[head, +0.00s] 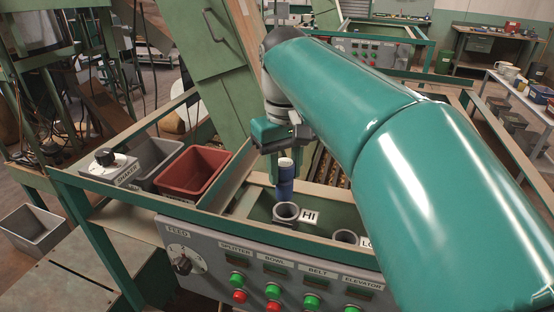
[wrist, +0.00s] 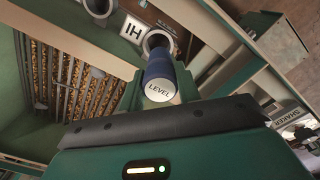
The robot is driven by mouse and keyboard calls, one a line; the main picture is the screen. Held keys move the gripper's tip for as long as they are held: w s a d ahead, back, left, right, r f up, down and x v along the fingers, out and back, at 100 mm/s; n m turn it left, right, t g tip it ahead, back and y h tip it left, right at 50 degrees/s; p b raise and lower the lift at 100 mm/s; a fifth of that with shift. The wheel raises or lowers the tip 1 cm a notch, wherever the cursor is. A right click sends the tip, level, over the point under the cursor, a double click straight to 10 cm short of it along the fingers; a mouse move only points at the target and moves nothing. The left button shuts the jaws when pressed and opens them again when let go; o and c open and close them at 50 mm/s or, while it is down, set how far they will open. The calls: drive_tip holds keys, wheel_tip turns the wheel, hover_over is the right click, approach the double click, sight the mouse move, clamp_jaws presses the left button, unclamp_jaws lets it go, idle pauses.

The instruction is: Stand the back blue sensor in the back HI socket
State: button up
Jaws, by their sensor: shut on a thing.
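The blue sensor (head: 286,188) is upright with its white cap on top. The wrist view shows the cap, marked LEVEL, and the blue body (wrist: 159,67). My gripper (head: 279,176) is shut on the sensor from above, with a green finger at its left side. The HI socket (head: 286,213) is a grey ring just below the sensor, beside the HI label (head: 310,217). In the wrist view the HI socket (wrist: 158,38) shows behind the sensor. The sensor's lower end is close to the rim; I cannot tell whether it has entered.
A second grey socket (head: 346,237) with a partly hidden LO label stands to the right. The control panel (head: 205,255) with knob and buttons is in front. A red bin (head: 192,172) and a grey bin (head: 150,158) stand left. A green chute (head: 222,75) rises behind.

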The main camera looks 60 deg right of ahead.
sight(287, 196)
drive_tip(key=shift+s+a, duration=0.1)
drive_tip(key=shift+s, duration=0.25)
drive_tip(key=shift+f, duration=0.2)
drive_tip(key=shift+w+f, duration=0.2)
drive_tip(key=shift+f, duration=0.15)
wheel_tip(287, 196, down, 3)
drive_tip(key=shift+s+f, duration=0.15)
drive_tip(key=shift+f, duration=0.05)
drive_tip(key=shift+s+f, duration=0.15)
drive_tip(key=shift+f, duration=0.45)
drive_tip(key=shift+f, duration=0.65)
idle(0.4)
drive_tip(key=o, duration=0.7)
drive_tip(key=shift+o, duration=0.2)
